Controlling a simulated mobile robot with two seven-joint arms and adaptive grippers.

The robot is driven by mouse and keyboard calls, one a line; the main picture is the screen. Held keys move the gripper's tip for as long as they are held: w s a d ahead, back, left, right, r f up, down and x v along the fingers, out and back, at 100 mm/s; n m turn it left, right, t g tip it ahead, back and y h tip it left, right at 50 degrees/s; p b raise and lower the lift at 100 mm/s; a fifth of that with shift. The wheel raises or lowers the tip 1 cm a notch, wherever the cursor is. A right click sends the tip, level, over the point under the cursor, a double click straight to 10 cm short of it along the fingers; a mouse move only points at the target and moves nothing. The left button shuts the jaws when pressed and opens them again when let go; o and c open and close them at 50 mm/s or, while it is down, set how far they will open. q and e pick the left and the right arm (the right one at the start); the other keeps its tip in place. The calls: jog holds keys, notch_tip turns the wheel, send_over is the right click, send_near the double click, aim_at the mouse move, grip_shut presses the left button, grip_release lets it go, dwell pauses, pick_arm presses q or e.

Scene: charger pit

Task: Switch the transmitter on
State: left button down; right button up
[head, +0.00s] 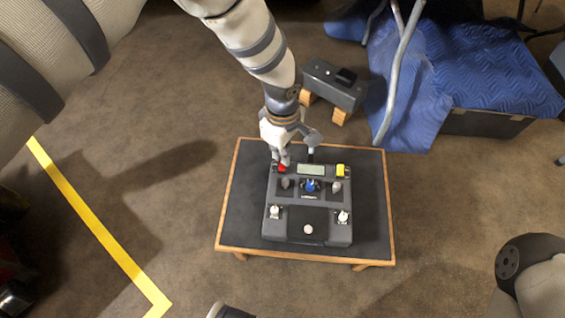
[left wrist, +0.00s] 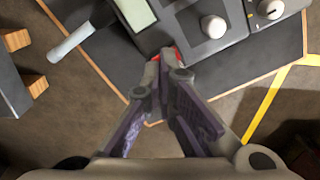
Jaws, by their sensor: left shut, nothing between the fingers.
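The transmitter (head: 308,220) is a dark grey box on a small black table with wooden edging. It has a display (head: 311,170), a red part (head: 281,168) at its far left corner, a yellow part (head: 341,170) at its far right corner, and several knobs and sticks. My left gripper (head: 283,160) is shut and empty, its tips at the red part. In the left wrist view the fingertips (left wrist: 163,62) partly cover the red part, so I cannot tell whether they touch it. My right gripper is not in view.
The table (head: 235,215) has bare room on both sides of the transmitter. A grey box on wooden blocks (head: 335,85) stands behind it. A blue quilted cover (head: 490,70) and metal tubing (head: 398,75) are at the back right. Yellow tape (head: 90,220) marks the floor at left.

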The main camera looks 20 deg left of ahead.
pick_arm(q)
jog(key=shift+f+b, duration=0.3)
jog(key=shift+f, duration=0.45)
jog(key=shift+r+p, duration=2.45)
jog(key=shift+r, duration=1.05)
